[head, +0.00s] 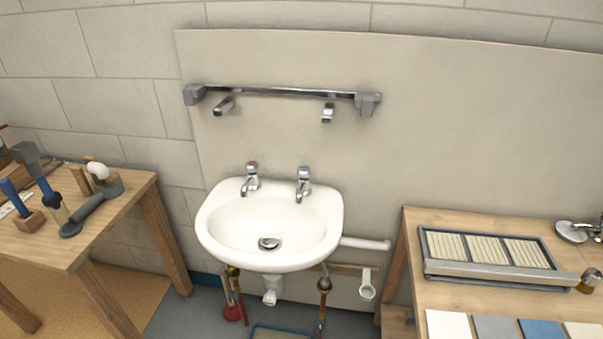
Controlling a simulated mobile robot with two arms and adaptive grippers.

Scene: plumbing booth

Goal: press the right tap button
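A white basin (222,222) hangs on the board wall in the middle of the head view. Two chrome push taps stand on its back rim. The right tap (303,186) has its round button (304,171) on top. The left tap (251,181) has a similar top. I cannot tell whether either button is pressed, and no running water shows. Neither of my grippers is in view.
A chrome rail (275,92) with two spouts or hooks is on the wall above. A wooden bench with hammers (85,213) stands left. Another bench (450,294) on the right holds a framed tray (480,272) and tiles. Pipes run below the basin. Space before the taps is clear.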

